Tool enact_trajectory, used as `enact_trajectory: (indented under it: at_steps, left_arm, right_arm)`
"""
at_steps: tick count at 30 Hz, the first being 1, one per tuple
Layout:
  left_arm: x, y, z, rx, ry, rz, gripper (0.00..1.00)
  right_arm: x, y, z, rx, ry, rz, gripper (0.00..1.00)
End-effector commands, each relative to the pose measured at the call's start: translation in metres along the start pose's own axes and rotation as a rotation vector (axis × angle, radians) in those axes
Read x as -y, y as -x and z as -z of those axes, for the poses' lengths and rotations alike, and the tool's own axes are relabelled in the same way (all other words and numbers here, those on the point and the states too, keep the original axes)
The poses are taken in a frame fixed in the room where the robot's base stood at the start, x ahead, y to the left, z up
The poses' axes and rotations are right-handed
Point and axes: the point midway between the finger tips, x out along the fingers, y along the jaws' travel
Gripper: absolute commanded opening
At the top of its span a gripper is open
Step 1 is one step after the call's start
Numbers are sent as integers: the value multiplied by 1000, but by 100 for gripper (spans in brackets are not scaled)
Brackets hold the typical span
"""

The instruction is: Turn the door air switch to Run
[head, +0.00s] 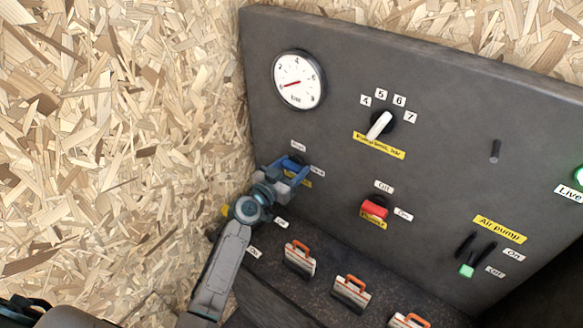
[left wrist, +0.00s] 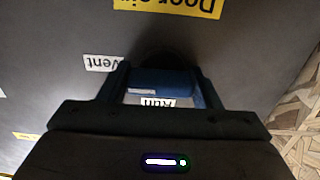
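The door air switch (left wrist: 165,82) has a blue handle on a dark round base. In the left wrist view its handle lies crosswise between my parted fingers, with a pale mark at its left end. I cannot make out contact with the fingers. My left gripper (left wrist: 162,92) is at the switch, fingers apart on both sides of it. In the head view the left gripper (head: 291,172) partly covers the switch (head: 293,160). The Run label (left wrist: 158,102) and Vent label (left wrist: 102,63) appear upside down below and left of it. My right gripper is not in view.
The dark panel holds a gauge (head: 299,79), a white knob (head: 379,125), a red switch (head: 375,208) and a green-tipped air pump lever (head: 467,270). Several orange-handled items (head: 300,257) line the lower ledge. A chipboard wall (head: 120,120) stands at left.

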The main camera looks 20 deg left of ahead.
Motion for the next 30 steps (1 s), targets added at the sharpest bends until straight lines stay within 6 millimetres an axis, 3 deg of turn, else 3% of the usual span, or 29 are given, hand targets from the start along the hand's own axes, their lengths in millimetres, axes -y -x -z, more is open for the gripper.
enact_trajectory:
  at_steps: [14, 30]
  left_arm:
    - [0, 0, -1, 0, 72, 1, 35]
    - [1, 0, 1, -1, 526, 1, 35]
  right_arm:
    - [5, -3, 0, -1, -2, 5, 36]
    - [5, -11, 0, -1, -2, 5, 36]
